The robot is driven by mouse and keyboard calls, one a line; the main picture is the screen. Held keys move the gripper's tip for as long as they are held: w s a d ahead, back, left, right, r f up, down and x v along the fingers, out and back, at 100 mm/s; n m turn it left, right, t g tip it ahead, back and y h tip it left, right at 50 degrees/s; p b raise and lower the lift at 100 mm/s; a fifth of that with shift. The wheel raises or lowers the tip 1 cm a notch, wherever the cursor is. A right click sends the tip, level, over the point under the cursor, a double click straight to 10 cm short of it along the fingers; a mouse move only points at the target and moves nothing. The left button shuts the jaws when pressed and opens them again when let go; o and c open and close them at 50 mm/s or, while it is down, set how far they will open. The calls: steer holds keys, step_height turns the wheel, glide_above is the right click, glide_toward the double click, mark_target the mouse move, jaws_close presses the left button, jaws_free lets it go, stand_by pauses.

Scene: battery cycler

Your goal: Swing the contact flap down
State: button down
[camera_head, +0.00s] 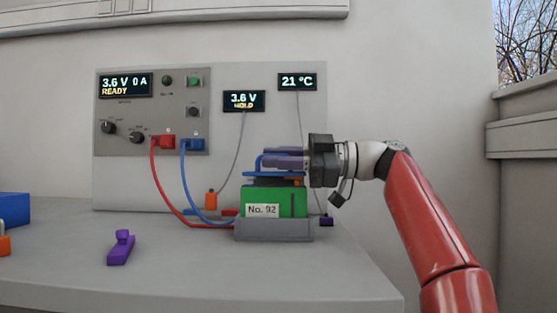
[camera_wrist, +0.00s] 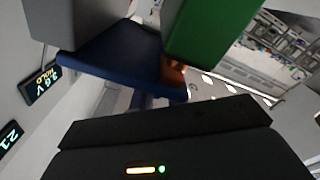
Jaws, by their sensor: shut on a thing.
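The green battery (camera_head: 262,203), labelled No. 92, sits upright in a grey cradle (camera_head: 272,231) on the bench. The blue contact flap (camera_head: 262,174) lies about level just above the battery's top; a blue part of it rises to my fingers. My gripper (camera_head: 276,159) reaches in from the right and is shut on the flap, partly hiding it. In the wrist view, the blue flap (camera_wrist: 112,52) shows beside the green battery (camera_wrist: 208,28), with a small orange part (camera_wrist: 172,76) near its edge. I cannot tell whether the flap touches the battery.
Red and blue leads run from the cycler panel (camera_head: 150,135) to the cradle. An orange probe (camera_head: 211,200) hangs on a grey cord left of the battery. A purple clamp-like piece (camera_head: 121,248) lies front left. The bench front is otherwise largely clear. Displays read READY, HOLD and 21 °C.

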steer(key=shift+w+f, duration=0.1)
steer(key=shift+w, duration=0.15)
steer(key=c, duration=1.5)
jaws_free()
steer(key=shift+d, duration=0.1)
steer(key=d, duration=0.7)
steer(key=shift+d+f+p, duration=0.15)
steer(key=shift+d+p, duration=0.15)
steer(key=shift+d, duration=0.1)
